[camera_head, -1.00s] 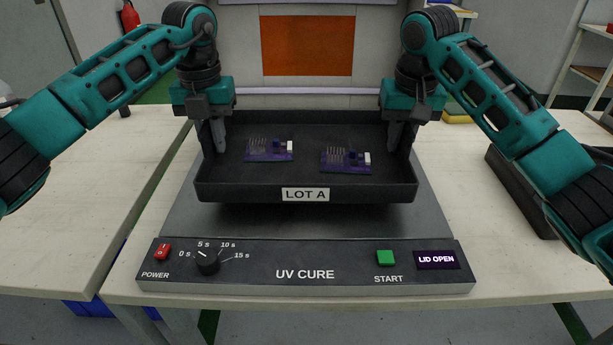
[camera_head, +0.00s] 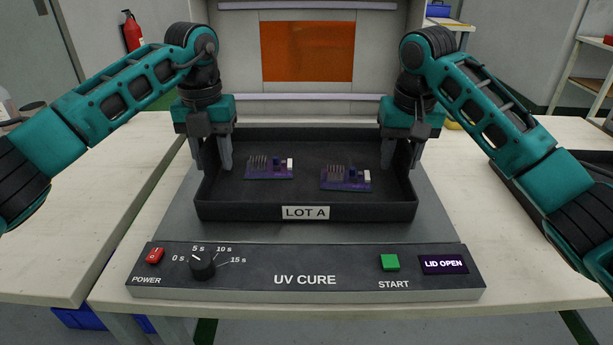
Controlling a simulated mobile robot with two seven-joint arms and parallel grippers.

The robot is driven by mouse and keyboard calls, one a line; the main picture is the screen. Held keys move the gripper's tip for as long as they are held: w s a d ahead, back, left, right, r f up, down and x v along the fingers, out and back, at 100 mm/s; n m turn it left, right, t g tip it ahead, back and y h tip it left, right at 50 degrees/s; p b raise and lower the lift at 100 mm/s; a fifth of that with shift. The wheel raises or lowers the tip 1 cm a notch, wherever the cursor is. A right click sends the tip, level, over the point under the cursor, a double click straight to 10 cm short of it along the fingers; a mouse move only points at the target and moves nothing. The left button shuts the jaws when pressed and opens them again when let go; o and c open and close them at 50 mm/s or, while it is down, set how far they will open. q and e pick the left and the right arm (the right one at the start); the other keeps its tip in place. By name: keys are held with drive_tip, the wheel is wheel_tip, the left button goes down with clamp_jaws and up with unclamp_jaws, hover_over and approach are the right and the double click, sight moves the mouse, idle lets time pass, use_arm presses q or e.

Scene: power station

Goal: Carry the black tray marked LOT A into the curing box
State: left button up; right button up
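The black tray marked LOT A (camera_head: 250,212) rests level on the grey bed of the UV curing box (camera_head: 440,215), behind its control panel. It holds two purple circuit boards, a left one (camera_head: 270,173) and a right one (camera_head: 345,183). The box's lid (camera_head: 307,50), with an orange window, stands raised at the back. My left gripper (camera_head: 211,153) is open, its fingers apart at the tray's left wall, one inside and one outside. My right gripper (camera_head: 402,153) is open the same way at the right wall.
The front panel has a red POWER switch (camera_head: 154,255), a timer knob (camera_head: 202,266), a green START button (camera_head: 390,262) and a display (camera_head: 443,264) reading LID OPEN. A dark tray-like object (camera_head: 515,205) lies right of the box, partly behind my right arm.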

use_arm(q)
wheel_tip(320, 180, up, 12)
drive_tip(key=shift+f, duration=0.1)
use_arm(e)
drive_tip(key=r, duration=0.4)
drive_tip(key=s+r, duration=0.1)
drive_tip(key=r, duration=0.7)
drive_tip(key=shift+s, duration=0.4)
